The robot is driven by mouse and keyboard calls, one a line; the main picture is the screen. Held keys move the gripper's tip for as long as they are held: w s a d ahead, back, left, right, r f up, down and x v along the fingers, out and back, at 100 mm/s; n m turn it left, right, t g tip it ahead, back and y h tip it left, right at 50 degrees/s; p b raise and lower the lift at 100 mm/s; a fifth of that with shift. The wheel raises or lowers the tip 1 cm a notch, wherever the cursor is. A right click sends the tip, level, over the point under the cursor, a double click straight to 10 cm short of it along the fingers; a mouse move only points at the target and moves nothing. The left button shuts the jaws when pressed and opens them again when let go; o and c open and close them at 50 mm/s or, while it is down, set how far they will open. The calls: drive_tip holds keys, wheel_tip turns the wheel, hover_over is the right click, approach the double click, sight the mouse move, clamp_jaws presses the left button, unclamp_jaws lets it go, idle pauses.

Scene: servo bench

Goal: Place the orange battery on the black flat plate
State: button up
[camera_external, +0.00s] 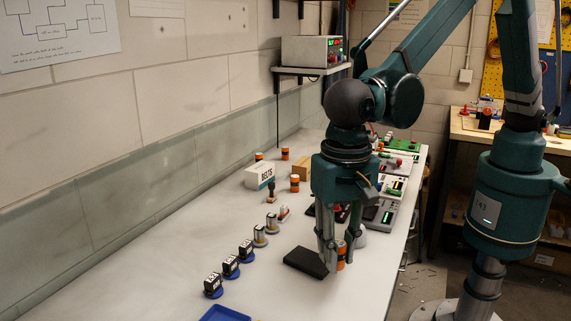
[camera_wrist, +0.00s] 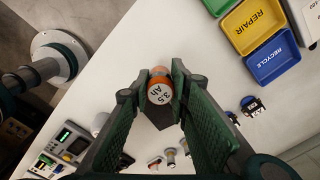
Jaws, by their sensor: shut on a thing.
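My gripper (camera_external: 333,258) points down over the bench and is shut on an orange battery (camera_external: 341,254) with dark bands. The battery is upright between the fingers, partly hidden by them. In the wrist view, the battery (camera_wrist: 159,93) shows its white end marked "3.5 Ah" between the green finger pads. The black flat plate (camera_external: 305,262) lies on the bench just left of the battery in the external view. In the wrist view, part of the plate (camera_wrist: 160,117) shows beside the battery. I cannot tell whether the battery touches the plate or the bench.
Blue-based relays (camera_external: 231,267) and metal cylinders (camera_external: 260,236) stand in a row left of the plate. Other orange batteries (camera_external: 285,153) and a white box (camera_external: 259,176) stand farther back. Blue (camera_wrist: 271,55) and yellow (camera_wrist: 250,24) trays lie upper right in the wrist view.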

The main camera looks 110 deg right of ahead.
wheel_tip(320, 180, up, 2)
drive_tip(key=p, duration=0.2)
hover_over(310, 259)
idle(0.3)
drive_tip(key=shift+f, duration=3.1)
drive_tip(key=shift+f, duration=0.1)
drive_tip(key=shift+f, duration=1.75)
drive_tip(key=shift+f, duration=0.15)
drive_tip(key=o, duration=1)
drive_tip(key=shift+c, duration=0.2)
